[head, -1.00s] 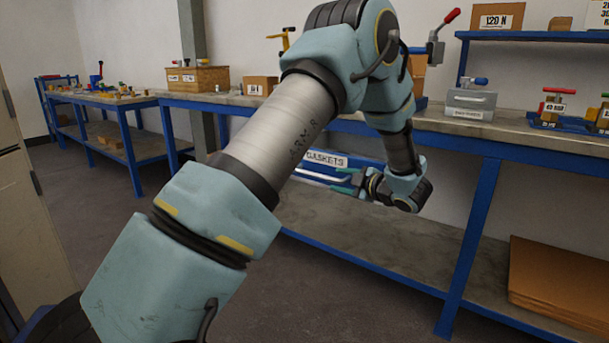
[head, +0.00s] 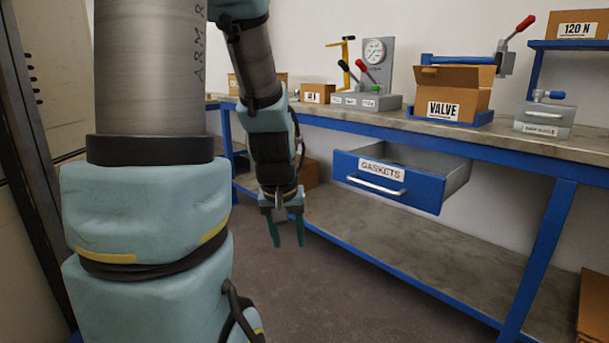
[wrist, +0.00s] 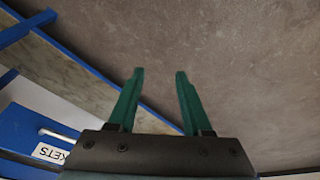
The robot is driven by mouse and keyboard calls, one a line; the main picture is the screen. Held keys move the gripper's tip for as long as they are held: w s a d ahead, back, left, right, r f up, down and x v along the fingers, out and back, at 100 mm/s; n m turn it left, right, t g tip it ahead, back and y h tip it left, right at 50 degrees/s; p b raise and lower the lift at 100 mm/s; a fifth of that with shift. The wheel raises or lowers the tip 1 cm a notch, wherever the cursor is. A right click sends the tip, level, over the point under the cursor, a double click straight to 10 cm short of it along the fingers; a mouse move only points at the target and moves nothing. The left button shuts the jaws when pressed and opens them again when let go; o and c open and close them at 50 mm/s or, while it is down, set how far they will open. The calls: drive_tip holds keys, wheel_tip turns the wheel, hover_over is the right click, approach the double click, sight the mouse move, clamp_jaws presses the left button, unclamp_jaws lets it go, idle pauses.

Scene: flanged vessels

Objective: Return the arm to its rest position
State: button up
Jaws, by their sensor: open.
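My gripper (head: 287,232) hangs fingers-down in the head view, in front of the workbench and to the left of the open drawer. Its two green fingers are apart with nothing between them. The wrist view also shows the open gripper (wrist: 158,90) over bare floor. My arm rises on the left of the head view and folds down from the top to the gripper. The gripper is clear of the bench and the drawer.
A blue drawer labelled GASKETS (head: 390,180) is pulled out under the bench (head: 400,130). A VALVE box (head: 455,95), a gauge stand (head: 375,70) and a grey case (head: 543,118) stand on the bench. A lower shelf (head: 400,250) runs below. The floor (head: 330,300) beneath the gripper is clear.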

drive_tip(key=s+a+r+g+p, duration=0.1)
drive_tip(key=s+a, duration=0.3)
drive_tip(key=s, duration=0.1)
wheel_tip(320, 180, up, 22)
drive_tip(key=p, duration=2.2)
drive_tip(key=shift+w+d+r+m+y, duration=0.15)
drive_tip(key=shift+d+m+y, duration=0.15)
drive_tip(key=shift+m, duration=0.1)
